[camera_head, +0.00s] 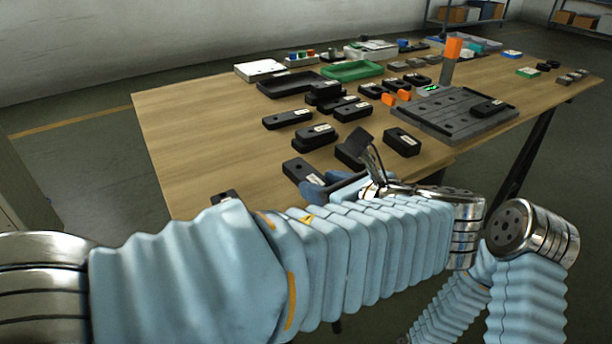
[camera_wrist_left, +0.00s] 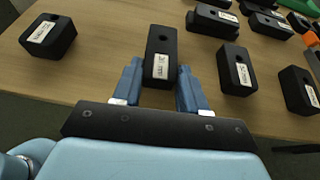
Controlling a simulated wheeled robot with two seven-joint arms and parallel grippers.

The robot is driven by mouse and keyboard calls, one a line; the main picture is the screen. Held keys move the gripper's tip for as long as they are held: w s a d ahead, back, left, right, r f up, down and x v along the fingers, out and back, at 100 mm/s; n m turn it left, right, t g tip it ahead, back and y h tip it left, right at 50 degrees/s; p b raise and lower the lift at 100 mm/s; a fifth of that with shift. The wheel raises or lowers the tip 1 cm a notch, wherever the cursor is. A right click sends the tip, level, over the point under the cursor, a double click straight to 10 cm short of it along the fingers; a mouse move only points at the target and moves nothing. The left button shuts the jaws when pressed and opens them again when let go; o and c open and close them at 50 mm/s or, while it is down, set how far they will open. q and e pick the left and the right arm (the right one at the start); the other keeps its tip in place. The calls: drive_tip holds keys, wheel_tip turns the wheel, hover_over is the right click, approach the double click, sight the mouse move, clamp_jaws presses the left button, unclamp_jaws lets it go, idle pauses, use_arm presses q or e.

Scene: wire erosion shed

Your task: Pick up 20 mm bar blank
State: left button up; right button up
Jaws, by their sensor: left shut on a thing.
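A black rectangular block (camera_wrist_left: 162,52) with a round hole and a small white label sits between the blue fingers of my left gripper (camera_wrist_left: 158,72) in the left wrist view. The gripper is shut on it, one finger along each long side. In the head view the same block (camera_head: 300,169) shows at the table's near edge, just beyond my left gripper (camera_head: 328,184). The label is too small to read, so I cannot tell its size marking. I cannot tell whether the block is clear of the table.
Similar black blocks stand close by on the wooden table (camera_head: 185,130): one on the left (camera_wrist_left: 48,35), one on the right (camera_wrist_left: 237,68), another farther right (camera_wrist_left: 297,90). Behind are a green tray (camera_head: 352,70), a black tray (camera_head: 291,83) and a grey fixture plate (camera_head: 440,112). The table's left part is clear.

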use_arm(q)
clamp_jaws()
